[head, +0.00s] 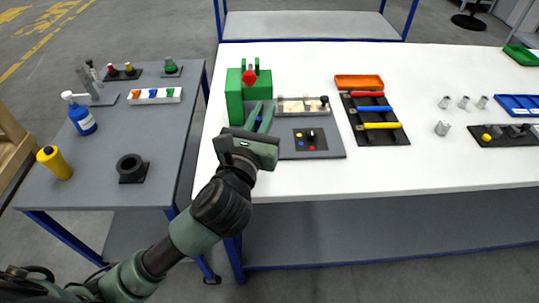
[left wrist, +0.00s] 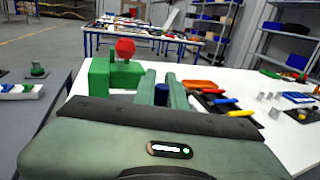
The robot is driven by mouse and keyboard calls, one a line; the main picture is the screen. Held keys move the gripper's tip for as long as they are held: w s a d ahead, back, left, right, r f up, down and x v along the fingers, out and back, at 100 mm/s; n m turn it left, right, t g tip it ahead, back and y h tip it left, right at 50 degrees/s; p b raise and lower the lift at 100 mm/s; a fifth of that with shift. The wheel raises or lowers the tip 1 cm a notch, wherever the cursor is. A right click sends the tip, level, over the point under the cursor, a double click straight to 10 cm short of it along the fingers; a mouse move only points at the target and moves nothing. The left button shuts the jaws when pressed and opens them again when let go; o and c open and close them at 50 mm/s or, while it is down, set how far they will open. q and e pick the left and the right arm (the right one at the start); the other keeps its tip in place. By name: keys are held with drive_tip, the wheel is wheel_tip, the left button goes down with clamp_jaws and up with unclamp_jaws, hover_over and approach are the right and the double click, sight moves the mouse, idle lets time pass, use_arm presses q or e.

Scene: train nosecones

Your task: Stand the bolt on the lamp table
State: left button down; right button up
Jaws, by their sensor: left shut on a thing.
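My left gripper (head: 261,117) is over the left part of the white table (head: 300,190). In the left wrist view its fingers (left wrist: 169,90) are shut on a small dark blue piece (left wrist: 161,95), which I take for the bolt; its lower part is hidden. In the head view the held piece is hardly visible. A grey table (head: 100,192) stands to the left. I cannot tell which table is the lamp table. My right gripper is not in view.
A green block fixture with a red knob (head: 249,77) stands just beyond the gripper. A grey panel with coloured buttons (head: 310,142), a tool tray (head: 375,118) and silver cylinders (head: 463,102) lie right. The grey table holds a blue-white bottle (head: 82,117) and a yellow bottle (head: 55,163).

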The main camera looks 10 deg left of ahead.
use_arm(q)
wheel_tip(320, 180, down, 10)
drive_tip(key=shift+r+b, duration=0.2)
drive_tip(key=shift+b, duration=0.8)
drive_tip(key=shift+f+b, duration=0.55)
drive_tip(key=shift+f, duration=1.35)
drive_tip(key=shift+f, duration=0.15)
drive_tip(key=c, duration=1.5)
unclamp_jaws()
